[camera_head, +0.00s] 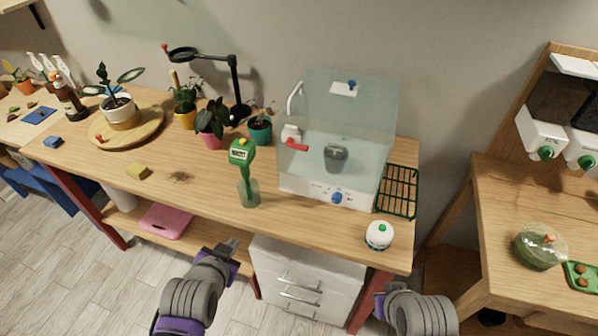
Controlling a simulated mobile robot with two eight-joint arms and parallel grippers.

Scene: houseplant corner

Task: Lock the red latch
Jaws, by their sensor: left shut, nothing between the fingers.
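The red latch (297,145) is a small red lever on the left front edge of a clear box (310,165) with a white base, on the wooden table. It points to the right and slightly down, from a white mount. A white handle (295,97) stands above it. My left gripper (233,246) is shut and empty in front of the table edge, low and left of the box, well apart from the latch. My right gripper (379,304) shows only in part at the bottom, below the white round jar; its fingers cannot be made out.
A green moisture meter in a glass (249,192) stands left of the box. A green wire rack (398,192) and a white jar (379,236) are on its right. Potted plants and a black lamp (236,85) stand behind. The front middle of the table (200,205) is clear.

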